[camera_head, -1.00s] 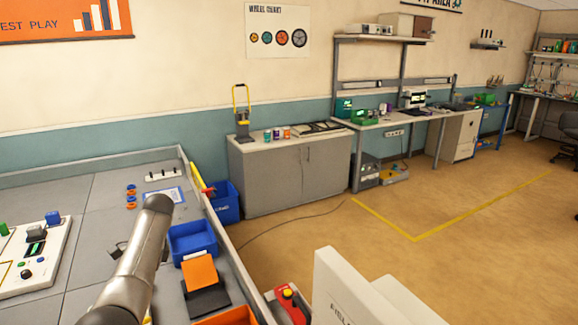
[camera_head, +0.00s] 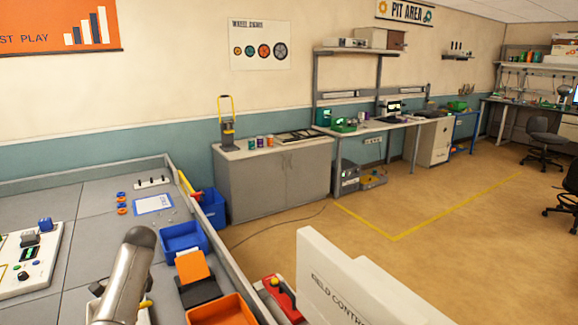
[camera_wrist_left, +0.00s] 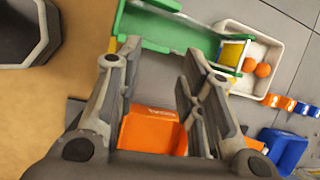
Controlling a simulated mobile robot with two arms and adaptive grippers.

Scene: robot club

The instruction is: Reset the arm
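My left gripper (camera_wrist_left: 163,60) is in the left wrist view. Its two fingers stand well apart, with nothing held between them. An orange bin (camera_wrist_left: 150,132) shows below and beyond the fingers. In the head view, a grey metal arm link of mine (camera_head: 125,275) rises from the bottom edge over the grey field table, but no gripper shows there. My right gripper is in neither view.
The grey field table (camera_head: 95,208) has raised edges. A blue bin (camera_head: 182,240), an orange bin (camera_head: 222,310) and a white control panel (camera_head: 345,285) are close by. A white tray with orange balls (camera_wrist_left: 263,70) lies beyond the gripper. Open floor is at right.

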